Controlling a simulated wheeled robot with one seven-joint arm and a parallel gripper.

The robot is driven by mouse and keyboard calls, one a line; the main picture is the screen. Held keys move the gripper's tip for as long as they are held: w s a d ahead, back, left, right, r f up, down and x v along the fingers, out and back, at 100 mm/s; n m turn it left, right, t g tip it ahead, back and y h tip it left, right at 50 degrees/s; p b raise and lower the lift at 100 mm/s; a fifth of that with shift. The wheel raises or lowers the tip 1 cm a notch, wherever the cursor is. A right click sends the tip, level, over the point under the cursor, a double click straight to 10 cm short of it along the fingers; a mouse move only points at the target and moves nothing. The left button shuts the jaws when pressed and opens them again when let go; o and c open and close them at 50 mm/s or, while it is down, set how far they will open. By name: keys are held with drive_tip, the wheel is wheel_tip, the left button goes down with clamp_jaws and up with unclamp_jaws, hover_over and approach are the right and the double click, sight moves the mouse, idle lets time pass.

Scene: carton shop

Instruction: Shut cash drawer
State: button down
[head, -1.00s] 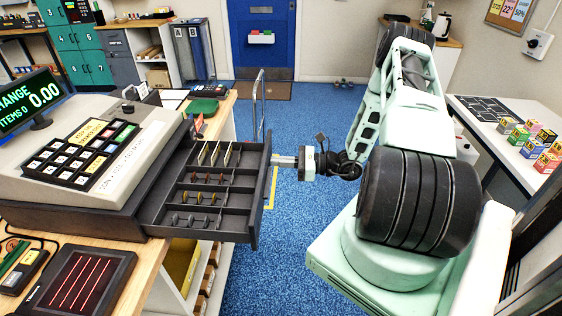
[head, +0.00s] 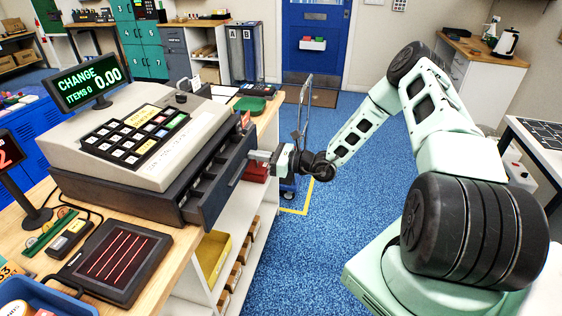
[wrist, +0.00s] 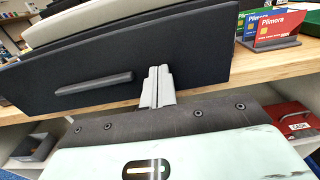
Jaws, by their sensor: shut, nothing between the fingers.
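The dark cash drawer (head: 236,178) sticks out a short way from under the beige cash register (head: 155,130), with a narrow strip of its compartments showing. Its flat front also fills the upper part of the wrist view (wrist: 205,62), with a bar handle (wrist: 95,83) left of my fingers. My gripper (head: 255,160) is shut and empty. In the wrist view, its closed fingertips (wrist: 158,74) are at the drawer front, to the right of the handle. They look to be touching the front, though the exact contact is hard to see.
The register stands on a wooden counter (head: 172,258) with shelves below. A card holder (wrist: 272,42) stands on the counter at right in the wrist view. A blue trolley (head: 289,186) stands behind my gripper. Blue floor (head: 310,250) is clear.

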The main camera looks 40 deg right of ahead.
drive_tip(key=x, duration=0.5)
drive_tip(key=shift+w+a+b, duration=0.25)
drive_tip(key=shift+w+b, duration=0.05)
drive_tip(key=shift+w+a+r, duration=0.1)
drive_tip(key=shift+w+a, duration=0.05)
drive_tip(key=shift+r, duration=0.1)
